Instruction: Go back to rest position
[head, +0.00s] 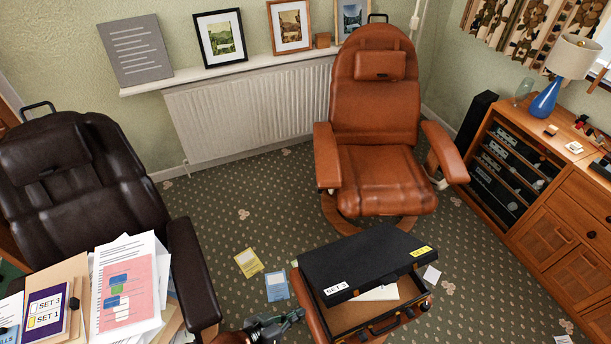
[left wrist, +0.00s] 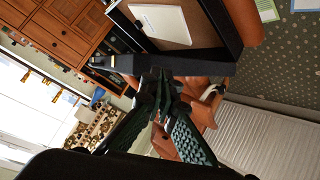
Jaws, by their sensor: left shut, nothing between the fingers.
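My left gripper (head: 277,325) shows at the bottom of the head view, just left of the black case (head: 365,262). Its fingers are shut with nothing between them. In the left wrist view the gripper (left wrist: 163,88) shows close up, with the case's dark lid edge (left wrist: 165,64) just beyond the fingertips. I cannot tell whether they touch. The case stands partly open on a brown leather footstool (head: 308,306), with papers inside and labels on its lid. My right gripper is not in view.
A brown leather recliner (head: 375,120) stands behind the case. A dark armchair (head: 80,175) stands left, with papers (head: 128,285) in front. A wooden cabinet (head: 550,200) with a lamp (head: 560,70) stands right. Cards (head: 277,286) lie on the carpet, which is otherwise mostly clear.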

